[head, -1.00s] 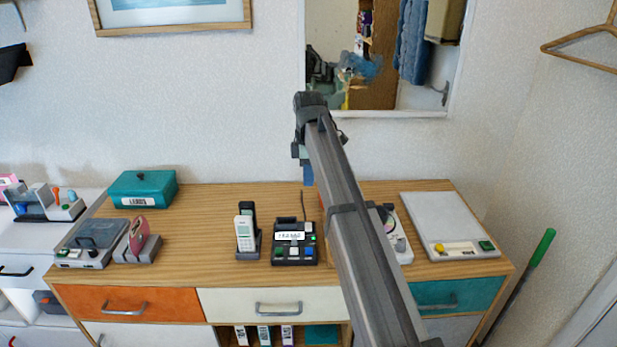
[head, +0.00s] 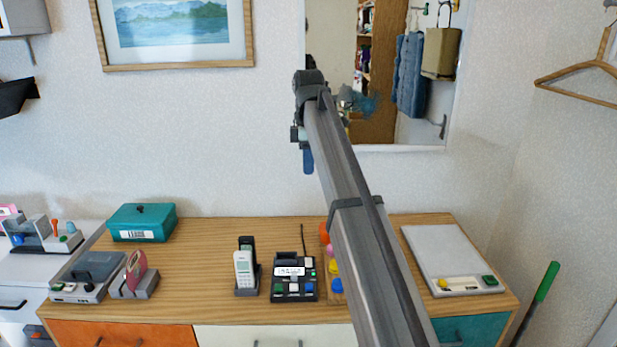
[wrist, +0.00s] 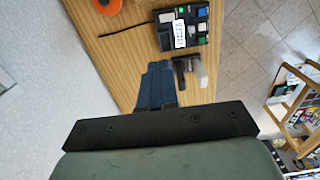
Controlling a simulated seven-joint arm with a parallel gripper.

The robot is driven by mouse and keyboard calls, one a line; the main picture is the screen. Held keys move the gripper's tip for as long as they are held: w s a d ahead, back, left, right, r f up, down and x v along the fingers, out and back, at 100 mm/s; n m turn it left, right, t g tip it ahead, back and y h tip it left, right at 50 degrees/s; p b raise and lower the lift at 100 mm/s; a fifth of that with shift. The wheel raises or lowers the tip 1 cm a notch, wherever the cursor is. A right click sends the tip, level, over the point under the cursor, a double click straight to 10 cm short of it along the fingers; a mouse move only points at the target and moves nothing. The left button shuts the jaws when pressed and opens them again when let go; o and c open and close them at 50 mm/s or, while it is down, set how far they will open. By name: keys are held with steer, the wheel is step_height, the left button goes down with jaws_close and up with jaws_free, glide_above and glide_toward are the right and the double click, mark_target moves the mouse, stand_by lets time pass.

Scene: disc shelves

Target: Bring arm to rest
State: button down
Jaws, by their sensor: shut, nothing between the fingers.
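My gripper (head: 308,161) hangs at the far end of my raised arm, in front of the wall and above the back of the wooden dresser top (head: 200,255). Its blue fingers point down. In the wrist view my gripper (wrist: 157,70) shows its fingers together with nothing between them. The fingers appear clear of the dresser and touch nothing that I can see. My arm crosses the right middle of the head view and hides part of the dresser top.
Below stand a black answering machine (head: 294,280), a cordless phone (head: 245,270) in its dock, a teal box (head: 142,222), a disc player (head: 85,275) and a white flat device (head: 452,260). A mirror (head: 425,100) hangs behind my arm. The dresser's left middle is clear.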

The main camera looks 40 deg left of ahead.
steer(key=shift+r, duration=0.35)
steer(key=shift+d+f, duration=0.1)
stand_by(0.3)
